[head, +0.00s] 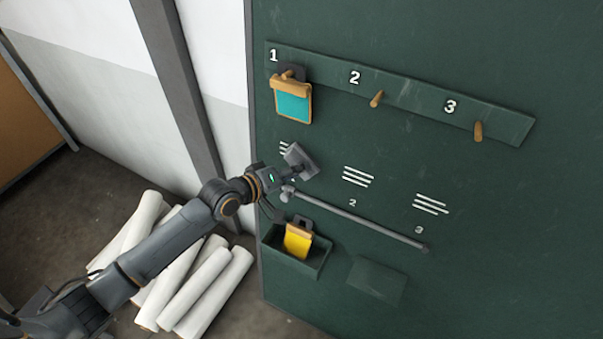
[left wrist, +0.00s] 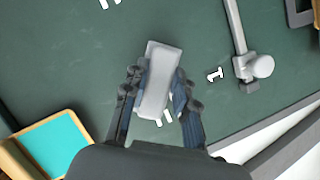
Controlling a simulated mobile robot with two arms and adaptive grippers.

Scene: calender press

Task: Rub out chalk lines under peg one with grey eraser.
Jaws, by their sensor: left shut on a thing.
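My left gripper (head: 284,170) is shut on the grey eraser (head: 301,160), a pale block held in front of the green board. In the left wrist view the eraser (left wrist: 161,75) sits between both fingers. White chalk lines under peg one (head: 283,148) show at the eraser's left edge; the eraser and gripper hide the rest. A bit of these lines (left wrist: 167,117) also shows by the fingers in the left wrist view. I cannot tell whether the eraser touches the board. Peg one (head: 288,74) carries a teal-and-tan tag (head: 292,103). My right gripper is not in view.
Chalk lines (head: 358,177) and (head: 431,204) stand under peg two (head: 376,99) and peg three (head: 478,131). A grey rod (head: 360,221) runs below. A green bin (head: 312,267) holds a yellow tag (head: 298,241). White rolls (head: 185,290) lie on the floor.

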